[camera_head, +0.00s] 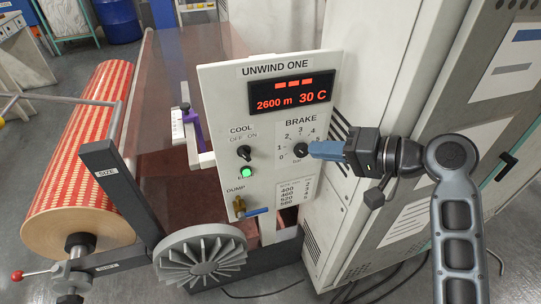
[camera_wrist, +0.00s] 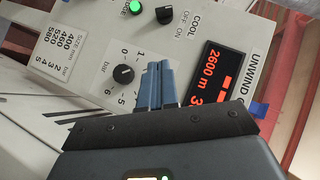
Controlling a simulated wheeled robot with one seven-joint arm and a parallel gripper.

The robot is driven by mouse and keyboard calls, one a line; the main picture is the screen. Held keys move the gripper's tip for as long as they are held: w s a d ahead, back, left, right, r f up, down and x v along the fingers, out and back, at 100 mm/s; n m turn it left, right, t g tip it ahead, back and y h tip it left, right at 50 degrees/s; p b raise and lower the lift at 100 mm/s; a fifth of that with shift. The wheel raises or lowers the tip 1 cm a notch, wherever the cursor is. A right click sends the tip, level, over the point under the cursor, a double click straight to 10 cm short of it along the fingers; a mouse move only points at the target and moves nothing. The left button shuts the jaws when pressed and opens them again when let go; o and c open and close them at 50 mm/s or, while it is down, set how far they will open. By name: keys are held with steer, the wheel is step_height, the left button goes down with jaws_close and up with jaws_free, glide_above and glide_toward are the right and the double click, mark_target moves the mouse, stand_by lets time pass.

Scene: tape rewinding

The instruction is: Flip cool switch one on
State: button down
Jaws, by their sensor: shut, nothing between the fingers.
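The cool switch (camera_head: 244,152) is a small black toggle on the left of the white UNWIND ONE panel (camera_head: 222,108), under the OFF ON label. I cannot tell for sure which way it points. A lit green lamp (camera_head: 246,172) is just below it. In the wrist view the switch (camera_wrist: 165,17) is at the top, with the green lamp (camera_wrist: 135,7) to its left. My gripper (camera_head: 313,149) has its blue fingers shut and empty, close to the brake knob (camera_head: 301,150) on its right. In the wrist view my fingertips (camera_wrist: 160,66) show between the brake knob (camera_wrist: 123,74) and the display.
The red display (camera_head: 291,93) reads 2600 m and 30 C. A dump valve with a blue handle (camera_head: 257,211) is low on the panel. A spoked grey handwheel (camera_head: 199,257) and a striped roll (camera_head: 90,150) are left. A grey cabinet (camera_head: 375,65) stands right.

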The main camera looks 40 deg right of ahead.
steer(key=p, duration=0.1)
glide_toward(250, 156)
steer(key=w+d, duration=0.2)
steer(key=w, duration=0.2)
steer(key=a, duration=0.1)
steer(key=a+f, duration=0.1)
steer(key=a, duration=0.1)
steer(key=shift+w+f+p, duration=0.25)
steer(key=shift+w+p, duration=0.1)
steer(key=shift+w, duration=0.05)
steer(key=shift+w+a+f, duration=0.15)
steer(key=shift+a+f, duration=0.2)
steer(key=shift+a, duration=0.1)
steer(key=shift+w+f+b, duration=0.1)
steer(key=shift+f+b, duration=0.1)
steer(key=shift+b, duration=0.15)
